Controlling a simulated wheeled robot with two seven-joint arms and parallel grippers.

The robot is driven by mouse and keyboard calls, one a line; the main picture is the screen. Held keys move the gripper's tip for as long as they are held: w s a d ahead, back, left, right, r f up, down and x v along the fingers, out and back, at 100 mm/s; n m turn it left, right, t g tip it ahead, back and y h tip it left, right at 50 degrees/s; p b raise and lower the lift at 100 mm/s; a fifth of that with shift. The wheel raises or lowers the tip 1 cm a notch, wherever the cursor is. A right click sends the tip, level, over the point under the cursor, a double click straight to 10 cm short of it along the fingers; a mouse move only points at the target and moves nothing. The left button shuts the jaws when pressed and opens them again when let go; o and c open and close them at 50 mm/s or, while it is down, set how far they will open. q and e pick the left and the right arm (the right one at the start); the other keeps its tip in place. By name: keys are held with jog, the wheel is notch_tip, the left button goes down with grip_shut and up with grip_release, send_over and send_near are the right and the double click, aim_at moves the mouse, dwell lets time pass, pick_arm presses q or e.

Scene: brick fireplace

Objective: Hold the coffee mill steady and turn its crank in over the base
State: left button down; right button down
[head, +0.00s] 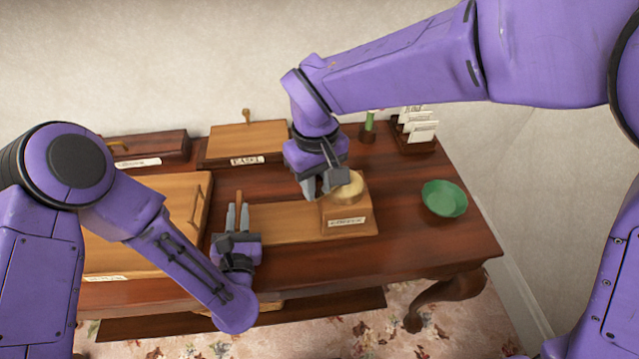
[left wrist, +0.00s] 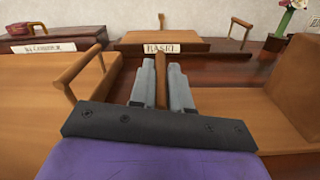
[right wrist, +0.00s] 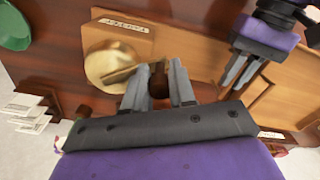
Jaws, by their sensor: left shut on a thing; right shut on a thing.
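The coffee mill (head: 362,222) is a labelled wooden box on the right end of a long wooden base board (head: 280,222). A round brass dome (right wrist: 108,62) tops it. My left gripper (head: 238,218) is shut on an upright wooden handle (left wrist: 163,72) at the board's left end. My right gripper (head: 325,190) is shut on the crank's dark knob (right wrist: 158,86) beside the dome. The brass crank arm (right wrist: 124,74) runs from the dome to that knob, towards the board's side. In the head view my right gripper hides the knob and most of the crank.
A green bowl (head: 444,198) stands right of the mill. A card rack (head: 414,142) and a flower vase (head: 368,130) are behind. A large wooden box (head: 150,225) lies left of my left gripper, with labelled boxes (head: 245,140) at the back. The table's front right is clear.

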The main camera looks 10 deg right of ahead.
jog(key=shift+w, duration=0.2)
dwell(0.3)
jog(key=c, duration=0.9)
grip_release()
jog(key=shift+r, duration=0.1)
notch_tip(320, 180, up, 12)
jog(key=shift+s+f, duration=0.1)
